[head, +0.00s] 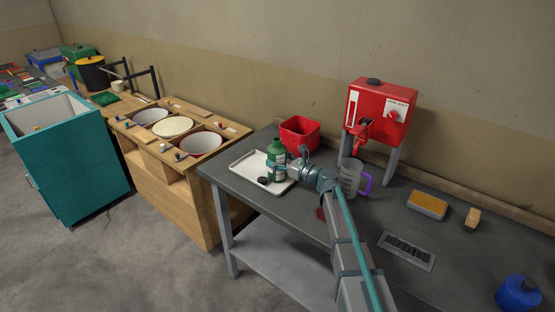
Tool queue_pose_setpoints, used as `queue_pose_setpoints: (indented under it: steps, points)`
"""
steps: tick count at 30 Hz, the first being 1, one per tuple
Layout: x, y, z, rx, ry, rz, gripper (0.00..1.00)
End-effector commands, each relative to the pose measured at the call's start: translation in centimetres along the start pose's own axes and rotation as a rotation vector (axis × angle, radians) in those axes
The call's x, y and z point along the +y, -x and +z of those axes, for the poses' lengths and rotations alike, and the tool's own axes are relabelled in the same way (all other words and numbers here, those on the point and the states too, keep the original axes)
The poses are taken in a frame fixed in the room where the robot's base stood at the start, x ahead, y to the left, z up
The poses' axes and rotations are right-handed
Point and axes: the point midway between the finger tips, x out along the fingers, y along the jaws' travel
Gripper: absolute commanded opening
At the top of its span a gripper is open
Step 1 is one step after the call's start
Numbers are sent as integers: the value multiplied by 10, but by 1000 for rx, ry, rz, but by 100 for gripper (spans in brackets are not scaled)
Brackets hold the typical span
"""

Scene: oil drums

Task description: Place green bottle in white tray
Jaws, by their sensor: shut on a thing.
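The green bottle (277,151) has a pale label and stands upright in the head view, over the right part of the white tray (250,161). My gripper (284,161) reaches it from the right and is shut on the bottle. I cannot tell whether the bottle's base touches the tray or hangs just above it. The tray lies flat near the left end of the grey table. A small dark round thing (263,180) is at the tray's front edge, beside the bottle.
A red bin (299,134) stands behind the tray. A red dispenser (378,108) on legs and a clear jug with a purple handle (353,179) are to the right. A yellow sponge-like block (427,204) and a blue container (517,293) lie further right.

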Motion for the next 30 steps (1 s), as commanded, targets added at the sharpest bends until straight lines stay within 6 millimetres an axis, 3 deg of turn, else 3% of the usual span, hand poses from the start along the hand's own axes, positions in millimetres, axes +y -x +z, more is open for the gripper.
queue_pose_setpoints:
  steps: [7, 8, 12, 25, 30]
  points:
    - [0, 0, -4, 0, -1, 0, 4]
    - [0, 0, -4, 0, 0, 0, 76]
    - [0, 0, -3, 0, 0, 0, 98]
    - [0, 0, 2, 0, 0, 0, 98]
    - [1, 23, -2, 0, -1, -1, 98]
